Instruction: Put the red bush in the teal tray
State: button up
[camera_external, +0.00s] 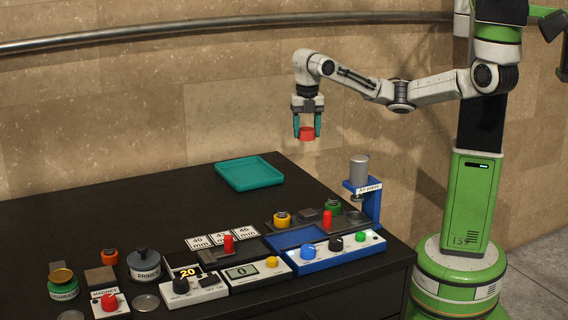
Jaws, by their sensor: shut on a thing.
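My gripper (307,124) has teal fingers and points down. It is shut on the red bush (306,134), a short red cylinder, and holds it in the air above the level of the black bench. The teal tray (277,172) is a shallow square tray lying flat near the back edge of the bench. It looks empty. In the picture, the bush is above and to the right of the tray, clearly apart from it.
A blue press (375,202) with a grey cylinder on top stands at the bench's right. Control boxes, number cards (221,239), pots and a primer can (144,264) line the front. The bench left of the tray is clear. A metal rail (200,35) runs along the wall.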

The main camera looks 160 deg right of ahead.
jog(key=w+d+f+b, duration=0.1)
jog(key=w+d+f, duration=0.1)
jog(key=d+f, duration=0.1)
jog(key=w+d+f+b, duration=0.1)
jog(key=w+d+f, duration=0.1)
jog(key=d, duration=0.2)
jog(key=w+d+f+b, duration=0.1)
jog(key=w+d+f, duration=0.1)
jog(key=d+f, duration=0.1)
jog(key=shift+d+f, duration=0.3)
jog(key=shift+w+d+f, duration=0.25)
jog(key=shift+d+f, duration=0.1)
jog(key=shift+f, duration=1.7)
jog(key=shift+f, duration=0.1)
jog(key=o, duration=0.7)
jog(key=shift+o, duration=0.2)
notch_tip(320, 180, up, 12)
jog(key=shift+b, duration=0.4)
